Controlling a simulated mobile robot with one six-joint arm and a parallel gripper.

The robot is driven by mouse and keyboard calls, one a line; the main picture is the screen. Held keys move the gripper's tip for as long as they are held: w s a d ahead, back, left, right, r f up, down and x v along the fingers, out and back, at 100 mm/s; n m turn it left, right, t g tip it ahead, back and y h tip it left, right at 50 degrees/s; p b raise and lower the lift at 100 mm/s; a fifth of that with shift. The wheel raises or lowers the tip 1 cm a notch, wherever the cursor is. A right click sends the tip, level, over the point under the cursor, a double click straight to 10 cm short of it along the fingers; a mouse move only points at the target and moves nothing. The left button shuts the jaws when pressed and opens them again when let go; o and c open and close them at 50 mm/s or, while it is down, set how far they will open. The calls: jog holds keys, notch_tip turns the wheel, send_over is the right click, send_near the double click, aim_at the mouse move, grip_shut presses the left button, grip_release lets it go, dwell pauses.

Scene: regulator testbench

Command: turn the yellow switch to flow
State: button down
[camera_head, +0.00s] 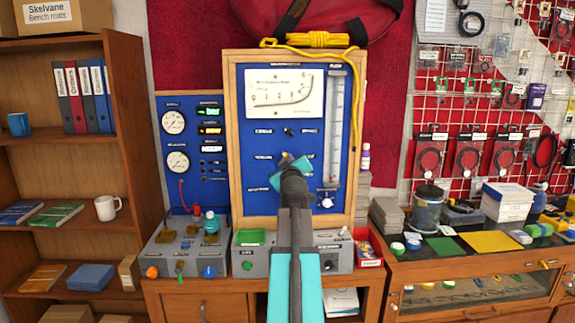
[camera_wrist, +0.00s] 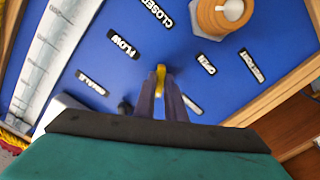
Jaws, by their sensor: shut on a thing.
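The yellow switch (camera_wrist: 161,74) shows as a small yellow piece between my fingertips in the wrist view. My gripper (camera_wrist: 161,88) is shut on it at the blue panel (camera_wrist: 90,50). The FLOW label (camera_wrist: 124,46) is up and to the left of the switch there, with the CLOSED label (camera_wrist: 154,13) beyond it. Most of the switch is hidden by my fingers, so its exact pointing is unclear. In the head view my gripper (camera_head: 284,158) is against the middle of the panel and hides the switch.
A clear tube gauge (camera_head: 334,125) stands right of my gripper on the panel. A small black switch (camera_head: 288,131) is just above it. A round wooden piece with a white knob (camera_wrist: 222,18) shows at the wrist view's top. Grey boxes (camera_head: 188,247) stand below the panel.

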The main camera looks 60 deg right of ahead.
jog(key=shift+w+d+r+m+b, duration=0.1)
jog(key=shift+m+b, duration=0.35)
jog(key=shift+m, duration=3.5)
jog(key=shift+r+m+b, duration=0.1)
jog(key=shift+m+b, duration=0.3)
jog(key=shift+m, duration=3.55)
jog(key=c, duration=1.8)
grip_release()
jog(key=shift+d+f, duration=0.1)
jog(key=shift+f, duration=0.1)
jog(key=shift+a, duration=0.2)
